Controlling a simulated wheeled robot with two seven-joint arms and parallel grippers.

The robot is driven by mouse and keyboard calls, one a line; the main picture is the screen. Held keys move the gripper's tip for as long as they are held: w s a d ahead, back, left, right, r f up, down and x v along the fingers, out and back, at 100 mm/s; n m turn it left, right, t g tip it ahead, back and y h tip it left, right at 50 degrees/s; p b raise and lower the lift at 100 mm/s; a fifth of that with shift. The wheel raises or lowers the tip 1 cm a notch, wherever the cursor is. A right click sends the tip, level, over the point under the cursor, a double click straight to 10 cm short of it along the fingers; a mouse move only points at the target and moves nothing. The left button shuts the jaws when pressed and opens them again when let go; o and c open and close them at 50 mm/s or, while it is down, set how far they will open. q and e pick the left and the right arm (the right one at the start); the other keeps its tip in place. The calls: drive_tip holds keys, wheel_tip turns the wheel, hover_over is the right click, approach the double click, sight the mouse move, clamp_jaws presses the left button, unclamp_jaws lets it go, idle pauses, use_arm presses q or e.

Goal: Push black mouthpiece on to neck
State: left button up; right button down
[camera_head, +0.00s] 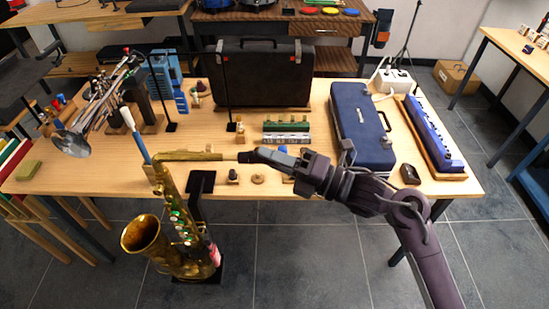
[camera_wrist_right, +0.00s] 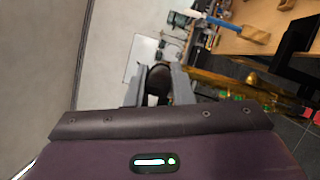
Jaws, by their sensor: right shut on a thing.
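The brass saxophone (camera_head: 180,228) stands upright on a black stand at the table's front edge. Its neck (camera_head: 195,156) extends right, nearly level. The black mouthpiece (camera_head: 244,157) is at the neck's right end, in line with it; they appear to meet, but I cannot tell how far one is over the other. My right gripper (camera_head: 256,154) reaches in from the right and is shut on the mouthpiece. In the right wrist view the dark mouthpiece (camera_wrist_right: 158,83) sits between the fingers, with the brass neck (camera_wrist_right: 228,82) to the right. My left gripper is not in view.
A black case (camera_head: 263,75) and a dark blue case (camera_head: 361,125) are on the table. Small parts (camera_head: 257,179) lie near the front edge below my right gripper.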

drive_tip(key=shift+a+r+b, duration=0.1)
drive_tip(key=shift+a+b, duration=0.2)
drive_tip(key=shift+a, duration=0.05)
idle(0.5)
drive_tip(key=shift+b, duration=0.4)
drive_tip(key=shift+a, duration=0.55)
idle(0.9)
drive_tip(key=shift+a, duration=0.2)
drive_tip(key=c, duration=1.2)
unclamp_jaws()
drive_tip(key=shift+d+b, duration=0.1)
drive_tip(key=shift+b, duration=0.2)
